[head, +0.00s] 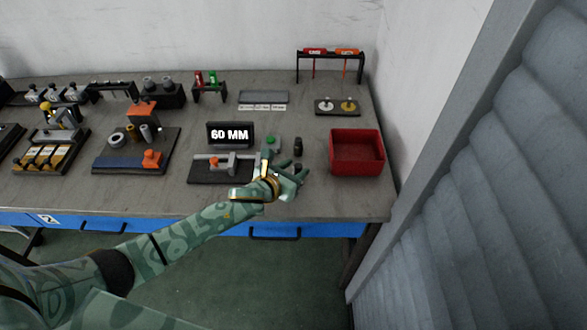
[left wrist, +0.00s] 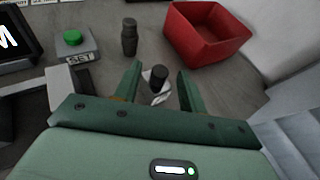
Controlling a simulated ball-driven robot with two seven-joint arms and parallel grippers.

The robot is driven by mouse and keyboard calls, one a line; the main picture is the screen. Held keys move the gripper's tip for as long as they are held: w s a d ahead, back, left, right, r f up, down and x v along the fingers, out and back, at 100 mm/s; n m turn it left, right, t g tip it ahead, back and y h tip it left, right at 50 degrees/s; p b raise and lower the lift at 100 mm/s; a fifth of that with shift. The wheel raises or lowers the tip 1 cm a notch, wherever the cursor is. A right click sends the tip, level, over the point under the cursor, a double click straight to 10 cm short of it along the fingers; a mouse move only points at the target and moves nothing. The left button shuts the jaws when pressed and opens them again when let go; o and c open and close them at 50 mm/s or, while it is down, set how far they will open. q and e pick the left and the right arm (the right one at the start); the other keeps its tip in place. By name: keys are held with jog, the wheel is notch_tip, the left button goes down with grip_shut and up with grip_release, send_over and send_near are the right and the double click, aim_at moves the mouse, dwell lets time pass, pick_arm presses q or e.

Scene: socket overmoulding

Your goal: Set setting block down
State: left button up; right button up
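My left gripper (head: 297,178) is over the bench, to the right of the dark fixture. In the left wrist view its two fingers (left wrist: 160,72) are spread apart. Between them is a small dark cylinder-shaped piece (left wrist: 158,77) with a pale, shiny part at its foot. Gaps show on both sides of it, so the fingers do not appear to grip it. I cannot tell for sure whether this is the setting block. A second dark cylinder (left wrist: 129,38) stands upright just beyond and also shows in the head view (head: 298,146). My right gripper is not in view.
A red bin (head: 357,152) stands to the right. A green button on a grey SET box (left wrist: 77,45) and a "60 MM" display (head: 230,135) are left of the gripper. The dark fixture (head: 205,172) lies in front of the display. Bare bench lies between cylinder and bin.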

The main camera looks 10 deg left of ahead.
pick_arm(q)
jog(key=shift+r, duration=0.25)
jog(key=p+v, duration=0.3)
jog(key=v, duration=0.9)
